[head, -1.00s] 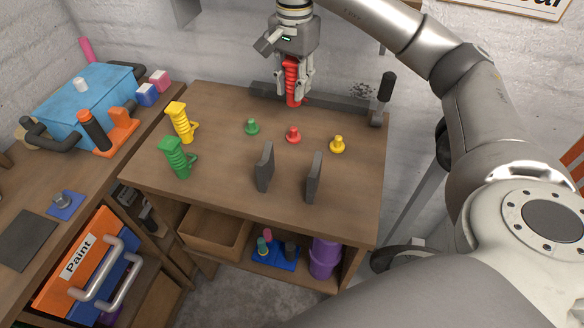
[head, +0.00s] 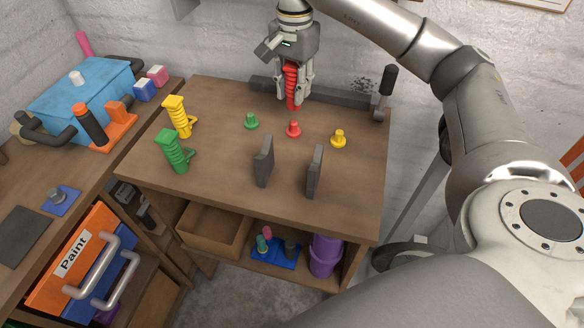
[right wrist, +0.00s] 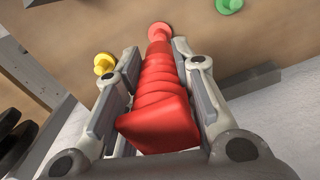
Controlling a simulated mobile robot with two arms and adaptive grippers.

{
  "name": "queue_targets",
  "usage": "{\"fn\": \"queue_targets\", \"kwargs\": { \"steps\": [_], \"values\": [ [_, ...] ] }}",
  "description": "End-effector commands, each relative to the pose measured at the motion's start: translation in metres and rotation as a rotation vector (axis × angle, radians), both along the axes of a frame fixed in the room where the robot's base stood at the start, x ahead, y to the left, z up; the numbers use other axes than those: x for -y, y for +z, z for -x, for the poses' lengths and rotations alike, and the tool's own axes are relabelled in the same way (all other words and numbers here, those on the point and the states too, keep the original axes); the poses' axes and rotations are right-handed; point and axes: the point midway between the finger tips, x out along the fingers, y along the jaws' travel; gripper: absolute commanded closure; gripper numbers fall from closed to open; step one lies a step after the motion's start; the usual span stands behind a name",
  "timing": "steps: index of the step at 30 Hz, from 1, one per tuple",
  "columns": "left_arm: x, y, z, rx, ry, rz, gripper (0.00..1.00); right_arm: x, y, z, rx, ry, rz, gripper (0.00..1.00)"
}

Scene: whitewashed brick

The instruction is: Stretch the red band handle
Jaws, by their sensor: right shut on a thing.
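The red band handle (head: 291,84) is a ribbed red grip near the back of the wooden table. My right gripper (head: 292,92) comes down from above and is shut on it, one finger on each side. In the right wrist view the handle (right wrist: 165,88) fills the space between the fingers (right wrist: 165,95), and its far end lines up with the red peg (right wrist: 160,31). In the head view the red peg (head: 293,129) stands on the table in front of the handle. Whether a band joins them is not clear. My left gripper is not in view.
A green peg (head: 251,121) and a yellow peg (head: 338,139) flank the red one. Yellow (head: 178,116) and green (head: 173,151) handles stand at the left. Two grey upright plates (head: 264,162) (head: 314,172) stand in front. A grey bar with a black-handled lever (head: 387,82) runs along the back.

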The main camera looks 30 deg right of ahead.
Motion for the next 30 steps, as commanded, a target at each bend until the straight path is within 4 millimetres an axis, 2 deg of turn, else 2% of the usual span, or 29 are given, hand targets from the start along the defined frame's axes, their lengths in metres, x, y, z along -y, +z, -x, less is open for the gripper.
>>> {"fn": "queue_targets", "kwargs": {
  "steps": [18,27,28,30],
  "values": [
    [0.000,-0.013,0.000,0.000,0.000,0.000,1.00,0.000,-0.019,0.000,0.000,0.000,0.000,1.00],
    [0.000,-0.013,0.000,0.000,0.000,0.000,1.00,0.000,-0.019,0.000,0.000,0.000,0.000,1.00],
    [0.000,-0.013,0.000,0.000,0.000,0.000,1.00,0.000,-0.019,0.000,0.000,0.000,0.000,0.71],
    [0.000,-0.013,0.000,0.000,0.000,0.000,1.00,0.000,-0.019,0.000,0.000,0.000,0.000,0.62]
  ]
}}
